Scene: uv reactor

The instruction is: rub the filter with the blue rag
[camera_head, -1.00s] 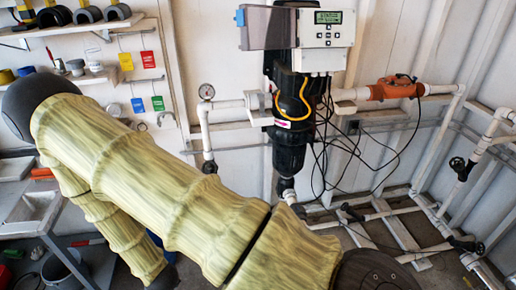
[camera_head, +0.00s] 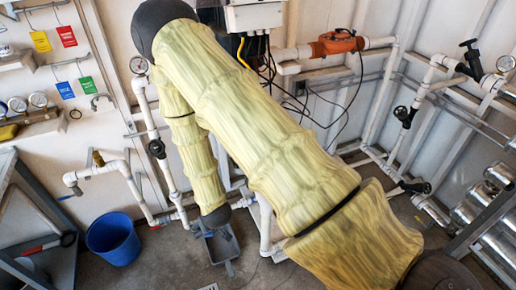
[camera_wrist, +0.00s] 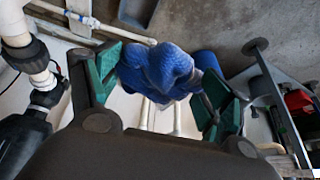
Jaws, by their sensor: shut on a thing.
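My gripper (camera_wrist: 161,78) is shut on the blue rag (camera_wrist: 158,66) in the wrist view. The rag is bunched between the two green fingers. In the head view my arm hides the gripper and the rag. I cannot make out the filter for certain. The black vessel seen earlier under the controller box is behind my arm in the head view. A black rounded body (camera_wrist: 22,138) shows at the lower left of the wrist view, but I cannot tell whether it is the filter. No contact between rag and filter is visible.
White pipes (camera_head: 140,195) and a blue bucket (camera_head: 113,240) are at the lower left in the head view. A grey bin (camera_head: 222,248) is on the floor. An orange pipe fitting (camera_head: 337,43) is on the back wall. A metal bench (camera_head: 40,215) stands at the left.

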